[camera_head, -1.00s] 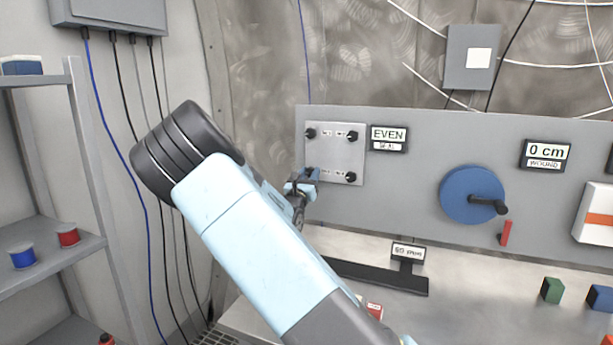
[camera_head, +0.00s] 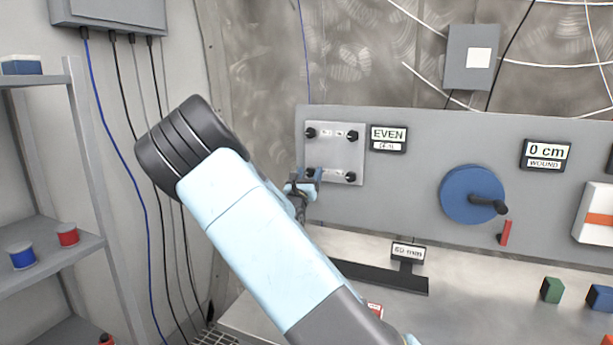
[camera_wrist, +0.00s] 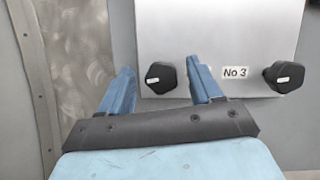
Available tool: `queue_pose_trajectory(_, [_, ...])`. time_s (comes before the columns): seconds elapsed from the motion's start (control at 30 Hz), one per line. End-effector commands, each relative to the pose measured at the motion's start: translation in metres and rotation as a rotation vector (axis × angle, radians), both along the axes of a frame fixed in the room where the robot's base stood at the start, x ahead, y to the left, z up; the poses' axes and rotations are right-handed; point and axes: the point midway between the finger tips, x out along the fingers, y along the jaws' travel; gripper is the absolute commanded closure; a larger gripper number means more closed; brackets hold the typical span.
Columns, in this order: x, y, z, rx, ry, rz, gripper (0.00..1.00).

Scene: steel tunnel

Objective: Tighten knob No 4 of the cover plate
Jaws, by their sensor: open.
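The cover plate (camera_head: 333,155) is a pale square plate on the grey panel, with a dark knob at each corner. In the wrist view, my gripper (camera_wrist: 160,75) is open, with one blue finger on each side of the lower left knob (camera_wrist: 161,78). Contact with the knob cannot be made out. The lower right knob (camera_wrist: 283,77) is outside the fingers. The label "No 3" (camera_wrist: 235,72) lies between these knobs, nearer the lower right one. My right finger covers the area beside the lower left knob. In the head view, my gripper (camera_head: 302,184) is at the plate's lower left corner.
An "EVEN / SEAL" display (camera_head: 388,139) is just right of the plate. A black stand (camera_head: 380,277) and coloured blocks occupy the bench. A shelf (camera_head: 50,245) stands left.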

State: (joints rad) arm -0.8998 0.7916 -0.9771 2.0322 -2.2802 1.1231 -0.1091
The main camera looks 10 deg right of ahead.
Motion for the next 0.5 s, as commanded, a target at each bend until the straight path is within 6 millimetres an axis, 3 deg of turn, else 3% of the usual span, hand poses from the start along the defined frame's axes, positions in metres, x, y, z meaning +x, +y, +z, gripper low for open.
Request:
queue_pose_trajectory(0.17, [-0.014, 0.01, -0.008, 0.0, 0.001, 0.002, 0.36])
queue_pose_trajectory(0.5, [-0.065, 0.044, -0.034, 0.0, 0.003, 0.003, 0.36])
